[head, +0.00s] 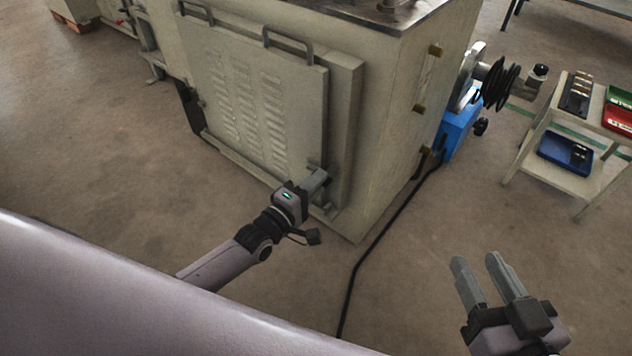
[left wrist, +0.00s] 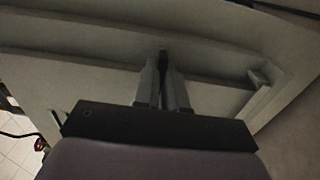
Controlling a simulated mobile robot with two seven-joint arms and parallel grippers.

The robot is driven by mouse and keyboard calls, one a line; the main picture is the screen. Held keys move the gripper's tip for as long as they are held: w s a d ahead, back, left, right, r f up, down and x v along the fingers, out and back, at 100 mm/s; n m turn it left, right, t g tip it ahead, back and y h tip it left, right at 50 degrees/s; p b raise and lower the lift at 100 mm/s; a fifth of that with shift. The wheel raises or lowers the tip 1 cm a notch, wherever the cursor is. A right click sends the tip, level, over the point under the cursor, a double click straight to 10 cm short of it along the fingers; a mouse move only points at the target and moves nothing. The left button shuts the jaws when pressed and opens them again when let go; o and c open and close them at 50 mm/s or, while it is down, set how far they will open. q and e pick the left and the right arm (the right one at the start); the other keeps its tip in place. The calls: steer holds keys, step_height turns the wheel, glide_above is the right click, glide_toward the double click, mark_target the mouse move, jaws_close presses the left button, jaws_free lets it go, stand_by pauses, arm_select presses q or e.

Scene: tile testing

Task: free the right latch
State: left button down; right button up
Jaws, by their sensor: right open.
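The louvred cabinet panel (head: 205,75) has its right latch at the lower right corner, mostly hidden behind my left gripper (head: 318,180). In the left wrist view, my left gripper (left wrist: 163,82) has its fingers close together on a thin dark piece, which looks like the right latch (left wrist: 163,57). The fingers are right up against the panel's edge. My right gripper (head: 484,275) is open and empty, above the floor at the lower right, well apart from the cabinet.
Two bar handles sit on the panel's top edge, one here (head: 288,42). A black cable (head: 377,232) runs across the floor beside the cabinet. A blue machine (head: 457,130) and a cart (head: 560,175) with trays stand at the right. The floor at left is clear.

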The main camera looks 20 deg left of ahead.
arm_select(q)
steer(key=shift+m, duration=0.3)
steer(key=shift+s+d+r+m+p, duration=0.1)
steer(key=shift+m+p, duration=0.95)
steer(key=shift+m, duration=3.25)
steer(key=shift+s+d+r+m+p, duration=0.1)
steer(key=shift+m+p, duration=0.95)
steer(key=shift+m, duration=3.25)
arm_select(e)
steer(key=shift+w+a+m+g+y, duration=0.15)
steer(key=shift+w+a+m+g, duration=0.1)
steer(key=shift+a+m+g, duration=0.25)
steer(key=shift+w+a+m+g+y, duration=0.2)
steer(key=shift+a+g, duration=0.1)
steer(key=shift+a, duration=0.4)
steer(key=shift+f, duration=0.15)
arm_select(q)
steer(key=c, duration=1.2)
jaws_free()
